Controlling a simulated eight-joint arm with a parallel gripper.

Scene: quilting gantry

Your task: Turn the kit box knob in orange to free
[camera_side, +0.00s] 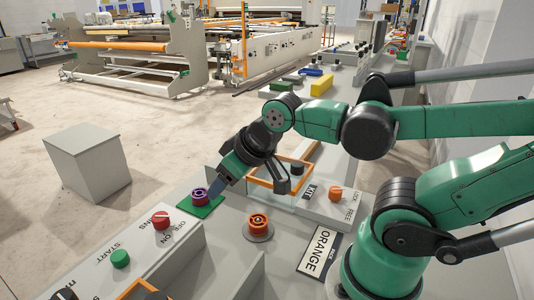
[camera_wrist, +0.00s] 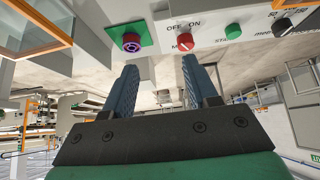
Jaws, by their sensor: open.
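The orange kit box knob (camera_side: 336,193) sits on a light panel marked KIT, with LOCK and FREE printed beside it in the side view. Its pointing direction is too small to tell. The kit box (camera_side: 262,184), clear with an orange frame, stands left of the knob; part of its orange frame also shows in the wrist view (camera_wrist: 40,43). My gripper (camera_side: 217,190) is left of the box, well apart from the knob, close to a red and purple spool (camera_side: 200,195) on a green pad. In the wrist view my gripper (camera_wrist: 157,64) is open and empty. The knob is not seen there.
An orange spool (camera_side: 258,222) on a round grey base and a sign reading PICK ORANGE (camera_side: 319,250) lie in front of the kit box. A control panel with a red MAINS knob (camera_side: 161,220) and green START button (camera_side: 121,259) stands at left front.

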